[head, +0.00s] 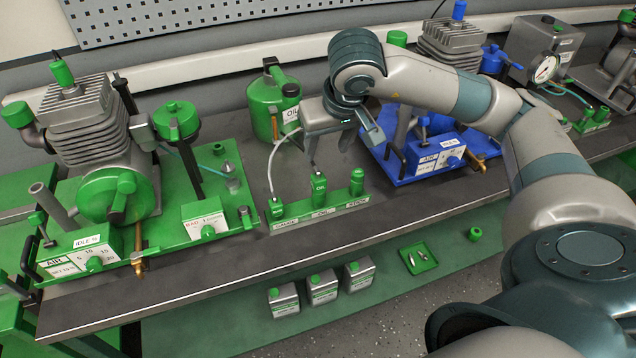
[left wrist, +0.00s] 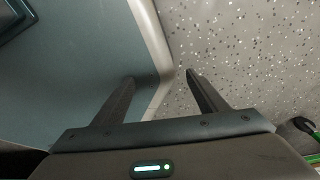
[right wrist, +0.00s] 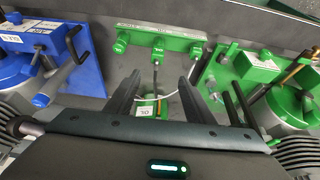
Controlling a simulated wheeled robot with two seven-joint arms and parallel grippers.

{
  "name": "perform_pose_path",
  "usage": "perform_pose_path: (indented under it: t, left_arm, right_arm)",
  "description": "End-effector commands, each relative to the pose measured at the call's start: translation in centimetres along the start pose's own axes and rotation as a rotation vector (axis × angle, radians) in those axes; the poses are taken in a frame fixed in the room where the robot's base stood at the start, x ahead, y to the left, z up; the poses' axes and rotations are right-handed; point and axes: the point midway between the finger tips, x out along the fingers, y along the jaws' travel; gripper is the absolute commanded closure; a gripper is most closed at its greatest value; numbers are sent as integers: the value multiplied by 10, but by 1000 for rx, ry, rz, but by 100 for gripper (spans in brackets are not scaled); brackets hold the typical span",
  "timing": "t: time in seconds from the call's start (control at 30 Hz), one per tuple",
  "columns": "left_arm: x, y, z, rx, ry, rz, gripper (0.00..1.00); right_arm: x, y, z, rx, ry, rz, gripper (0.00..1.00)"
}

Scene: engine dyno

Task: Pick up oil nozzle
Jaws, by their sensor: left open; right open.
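The oil nozzle (head: 319,188) is a green, upright handle with a white OIL label and a thin dark spout. It stands in the middle slot of a small green rack (head: 325,214) on the bench. My right gripper (head: 330,152) is open and empty, just above and behind it. In the right wrist view, the rack (right wrist: 165,37) is beyond the fingertips, with the middle nozzle (right wrist: 157,53) between their lines. My left gripper (left wrist: 160,78) shows only in the left wrist view, open and empty over the speckled floor.
Two other green handles, left (head: 275,209) and right (head: 356,181), flank the nozzle. A green engine stand (head: 110,190) is left, a blue stand (head: 425,168) right. The bench front is clear.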

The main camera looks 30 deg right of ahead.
Motion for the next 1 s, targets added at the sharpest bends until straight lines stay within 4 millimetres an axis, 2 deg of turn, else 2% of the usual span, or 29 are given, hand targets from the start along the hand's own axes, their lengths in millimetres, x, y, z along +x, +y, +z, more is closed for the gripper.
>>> perform_pose_path:
  t: [0.17, 0.37, 0.8, 1.0]
  left_arm:
    - [-3, -1, 6, 0, -15, -1, 34]
    - [-11, -3, 24, -1, -58, -3, 34]
    - [-36, -3, 16, -1, -48, -3, 34]
    - [-39, -3, 15, -2, -47, -3, 34]
  right_arm:
    - [7, 0, 0, 1, -4, -1, 52]
    - [31, 0, 0, 2, -6, 0, 52]
    - [105, 0, 0, 2, -6, -1, 52]
    - [121, 0, 0, 1, -3, -1, 52]
